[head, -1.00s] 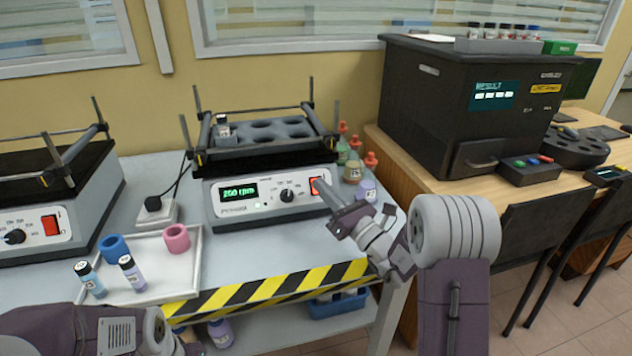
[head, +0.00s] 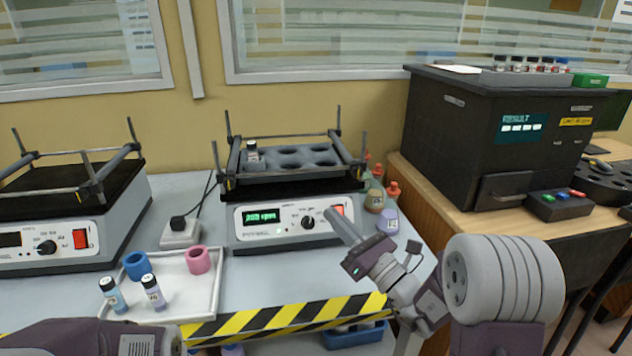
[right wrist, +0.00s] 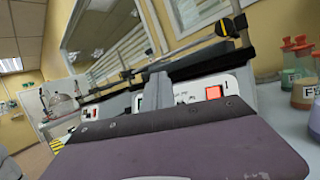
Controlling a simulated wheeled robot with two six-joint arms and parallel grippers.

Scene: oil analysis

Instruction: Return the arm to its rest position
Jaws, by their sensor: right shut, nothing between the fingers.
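My right gripper (head: 337,220) is shut and empty in the head view, in front of the right shaker (head: 292,228) near its red switch (head: 337,214). I cannot tell whether it touches the shaker. The shaker's display is lit green and reads about 200 rpm. One small vial (head: 252,152) stands in its holed top rack. In the right wrist view the shut fingers (right wrist: 157,92) point toward a shaker front with a red switch (right wrist: 214,92). My left arm (head: 90,340) shows at the lower left; its gripper is out of the picture.
A white tray (head: 207,290) holds a blue ring, a pink ring and two vials. A second shaker (head: 60,240) stands at left. Capped bottles (head: 388,220) stand right of the right shaker. A black analyser (head: 480,150) sits on the wooden table at right.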

